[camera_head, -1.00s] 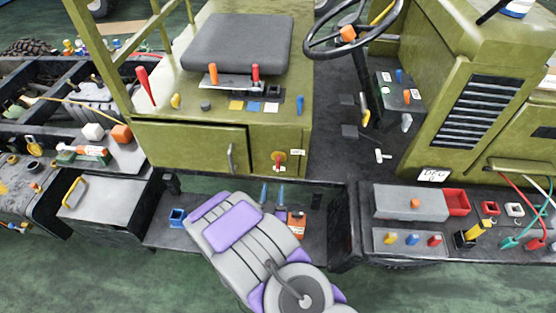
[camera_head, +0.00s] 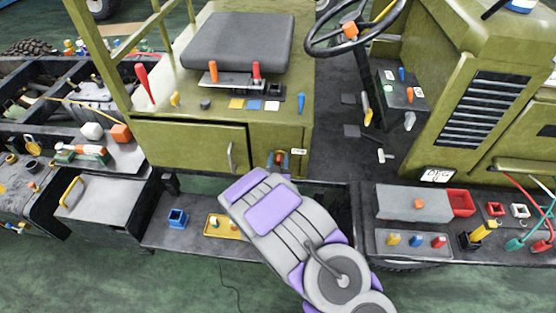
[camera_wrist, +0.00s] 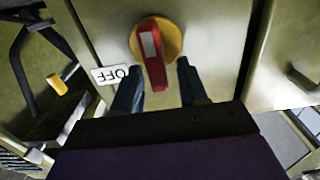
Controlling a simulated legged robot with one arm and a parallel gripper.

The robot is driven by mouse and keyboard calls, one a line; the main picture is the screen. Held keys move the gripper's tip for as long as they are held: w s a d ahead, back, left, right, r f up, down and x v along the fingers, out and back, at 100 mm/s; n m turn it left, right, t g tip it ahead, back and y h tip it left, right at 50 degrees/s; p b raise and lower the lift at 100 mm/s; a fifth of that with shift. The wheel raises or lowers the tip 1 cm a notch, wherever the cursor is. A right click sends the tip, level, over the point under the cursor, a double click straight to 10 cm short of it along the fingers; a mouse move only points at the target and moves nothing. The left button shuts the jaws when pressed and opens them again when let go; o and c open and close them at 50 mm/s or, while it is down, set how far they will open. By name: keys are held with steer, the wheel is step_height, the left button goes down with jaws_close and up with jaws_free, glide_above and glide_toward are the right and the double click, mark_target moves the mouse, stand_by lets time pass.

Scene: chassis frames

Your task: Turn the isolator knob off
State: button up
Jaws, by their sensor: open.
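The isolator knob is a red handle (camera_wrist: 152,60) with a pale stripe on a round yellow base (camera_wrist: 172,38), fixed to the olive cabinet front. In the wrist view its handle runs nearly up and down, leaning slightly. A white OFF label (camera_wrist: 110,74), seen upside down, sits left of it. My gripper (camera_wrist: 158,67) is open, its two dark blue fingers on either side of the handle's lower end; I cannot tell if they touch it. In the head view the knob (camera_head: 277,156) is largely hidden behind my fingers, with the label (camera_head: 298,152) to its right.
A cabinet door with a handle (camera_head: 231,157) is left of the knob. A grey box (camera_head: 414,203) and red bin (camera_head: 460,203) stand at right.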

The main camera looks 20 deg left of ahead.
steer(key=shift+w, duration=0.15)
jaws_close()
stand_by(0.4)
steer(key=shift+a+n, duration=0.1)
steer(key=shift+n, duration=0.2)
steer(key=n+p, duration=0.1)
steer(key=n, duration=0.1)
steer(key=a+n+p, duration=0.1)
steer(key=n, duration=0.1)
steer(key=shift+s, duration=0.2)
steer(key=shift+s+a+f+n, duration=0.1)
steer(key=shift+a+f+n, duration=0.3)
steer(key=shift+n, duration=1.85)
steer(key=shift+s+a+f+n, duration=0.15)
steer(key=shift+f+n, duration=0.35)
steer(key=shift+n, duration=1.8)
steer(key=shift+a+f+n, duration=0.3)
steer(key=shift+f+n, duration=0.15)
steer(key=shift+n, duration=1.8)
